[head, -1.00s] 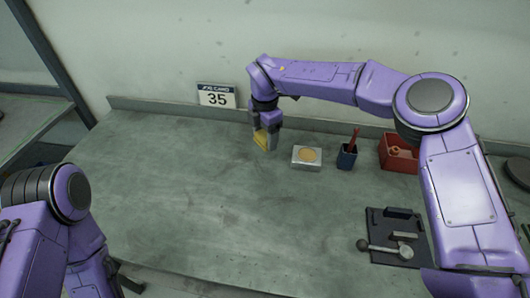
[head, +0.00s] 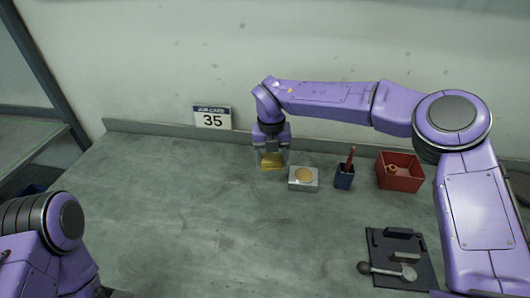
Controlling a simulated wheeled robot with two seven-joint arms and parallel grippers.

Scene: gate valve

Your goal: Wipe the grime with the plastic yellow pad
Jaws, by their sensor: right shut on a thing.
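My right gripper (head: 271,157) is shut on the yellow pad (head: 272,163), pointing down at the back of the workbench. The pad is low, at or just above the bench top; I cannot tell whether it touches. It is just left of a small silver block with a round tan top (head: 303,178). Faint dark smudges (head: 225,243) mark the grey bench top (head: 180,215); I cannot tell which of them is the grime. My left arm is at the lower left, and its gripper is out of view.
A blue cup (head: 344,177) with a red stick and a red bin (head: 400,172) stand right of the block. A dark tray (head: 397,245) with tools lies at the front right. A "35" card (head: 212,118) is at the back. The bench's left and middle are clear.

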